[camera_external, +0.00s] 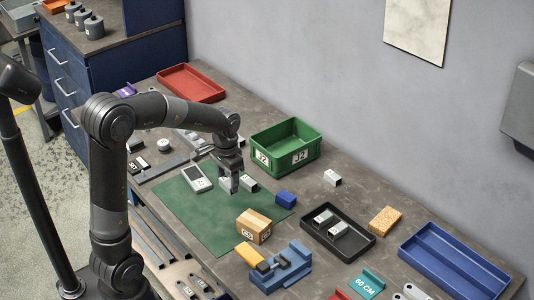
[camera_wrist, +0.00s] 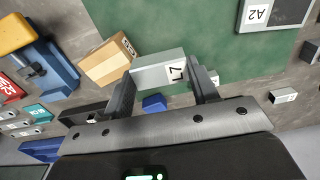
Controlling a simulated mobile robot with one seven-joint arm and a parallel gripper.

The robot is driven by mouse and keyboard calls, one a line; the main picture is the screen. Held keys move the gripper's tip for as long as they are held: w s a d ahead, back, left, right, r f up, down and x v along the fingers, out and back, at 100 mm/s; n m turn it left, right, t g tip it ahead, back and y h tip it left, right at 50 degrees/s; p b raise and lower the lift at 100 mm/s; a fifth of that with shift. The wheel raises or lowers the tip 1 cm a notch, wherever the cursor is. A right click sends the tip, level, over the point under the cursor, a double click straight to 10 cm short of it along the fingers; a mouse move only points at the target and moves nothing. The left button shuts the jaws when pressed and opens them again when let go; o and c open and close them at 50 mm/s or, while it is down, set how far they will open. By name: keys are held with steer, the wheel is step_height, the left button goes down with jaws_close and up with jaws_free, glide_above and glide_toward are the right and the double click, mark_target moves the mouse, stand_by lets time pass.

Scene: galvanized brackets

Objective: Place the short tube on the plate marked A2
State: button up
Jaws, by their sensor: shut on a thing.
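My gripper (camera_wrist: 160,85) is shut on a light grey metal tube (camera_wrist: 160,70), a short box-like piece with a white label on its end that seems to read L7. In the external view my gripper (camera_external: 232,176) points down over the green mat, and the held tube (camera_external: 225,186) is partly hidden by the fingers. I cannot tell whether it touches the mat. The plate marked A2 (camera_external: 196,178) lies on the mat to the left of my gripper. It has a pale rim and a grey middle; in the wrist view the plate (camera_wrist: 285,14) is cut off at the top right.
Another grey piece (camera_external: 249,184) stands close right of my gripper. A blue block (camera_external: 286,198), a wooden box (camera_external: 253,226) and a green bin (camera_external: 286,149) are nearby. A blue vise (camera_external: 281,268) and a black tray (camera_external: 337,237) lie further right. The mat's front (camera_external: 205,225) is clear.

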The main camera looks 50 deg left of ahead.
steer(key=w+a+r, duration=0.1)
steer(key=a, duration=0.9)
glide_above(196, 177)
step_height(196, 177, down, 7)
steer(key=shift+r, duration=0.1)
steer(key=shift+f, duration=2)
steer(key=shift+f, duration=0.2)
steer(key=o, duration=1)
